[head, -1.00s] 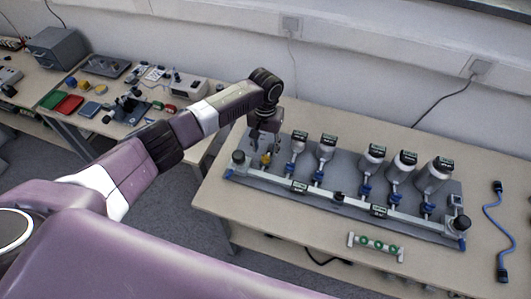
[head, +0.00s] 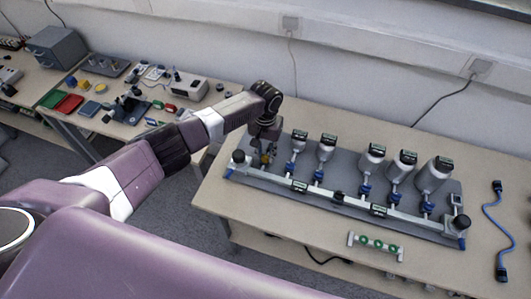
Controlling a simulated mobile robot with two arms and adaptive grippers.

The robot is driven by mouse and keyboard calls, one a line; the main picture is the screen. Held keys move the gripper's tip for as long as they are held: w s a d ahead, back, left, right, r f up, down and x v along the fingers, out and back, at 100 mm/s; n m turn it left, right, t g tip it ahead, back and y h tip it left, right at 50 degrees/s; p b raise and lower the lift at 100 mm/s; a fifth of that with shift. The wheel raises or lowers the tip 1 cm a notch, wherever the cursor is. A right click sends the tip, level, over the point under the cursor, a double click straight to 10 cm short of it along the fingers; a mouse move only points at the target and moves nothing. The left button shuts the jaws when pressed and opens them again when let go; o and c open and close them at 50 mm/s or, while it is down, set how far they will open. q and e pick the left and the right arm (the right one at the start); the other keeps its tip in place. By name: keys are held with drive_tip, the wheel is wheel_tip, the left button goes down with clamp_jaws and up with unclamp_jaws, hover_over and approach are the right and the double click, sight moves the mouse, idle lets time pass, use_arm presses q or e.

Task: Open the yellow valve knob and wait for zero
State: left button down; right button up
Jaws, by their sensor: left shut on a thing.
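A grey board (head: 300,207) on the right table carries a manifold pipe with several silver gauges with dark displays, such as the leftmost silver one (head: 297,145), and blue valve knobs (head: 365,190). My left gripper (head: 265,152) reaches down at the board's left end. It is shut on the yellow valve knob (head: 265,159), which is small and mostly hidden by the fingers. The display readings are too small to read. My right gripper is not in view.
A green-buttoned bar (head: 376,246) lies on the table in front of the board. A blue cable (head: 497,232) lies at the right. A left bench holds a grey box (head: 57,47), a red tray (head: 68,105) and instruments. Bare tabletop lies front left of the board.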

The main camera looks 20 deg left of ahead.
use_arm(q)
drive_tip(key=shift+m, duration=0.4)
drive_tip(key=m, duration=1.3)
drive_tip(key=shift+b, duration=0.4)
drive_tip(key=m, duration=0.4)
drive_tip(key=shift+w+r, duration=0.1)
drive_tip(key=c, duration=1.7)
unclamp_jaws()
drive_tip(key=shift+o, duration=0.2)
